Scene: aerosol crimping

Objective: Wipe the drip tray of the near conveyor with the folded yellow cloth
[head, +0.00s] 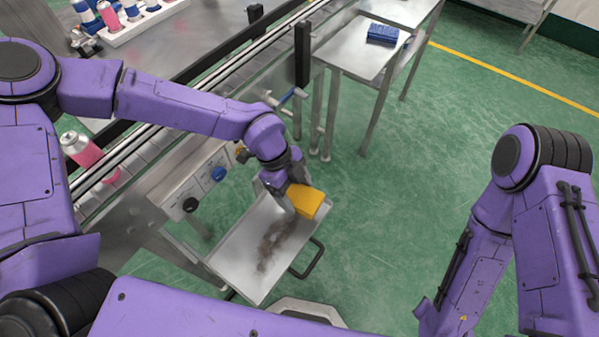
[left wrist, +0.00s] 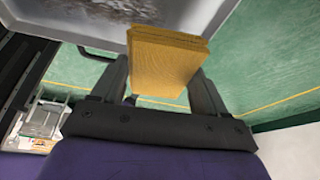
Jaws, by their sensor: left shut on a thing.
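The folded yellow cloth (head: 306,201) is held by my left gripper (head: 290,196) over the far end of the drip tray. In the left wrist view the cloth (left wrist: 165,65) sits between the two fingers of the left gripper (left wrist: 165,82). The drip tray (head: 232,257) is a shallow metal tray beside the near conveyor, with a dark brownish smear (head: 272,243) along its middle. I cannot tell whether the cloth touches the tray. My right arm is at the right of the head view; its gripper is not in view.
The near conveyor (head: 215,75) runs diagonally at the left, with a pink can (head: 84,152) on it. A black handle (head: 312,259) sticks out from the tray's right side. A metal table (head: 345,48) with a blue folded cloth (head: 382,33) stands behind. Green floor at right is open.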

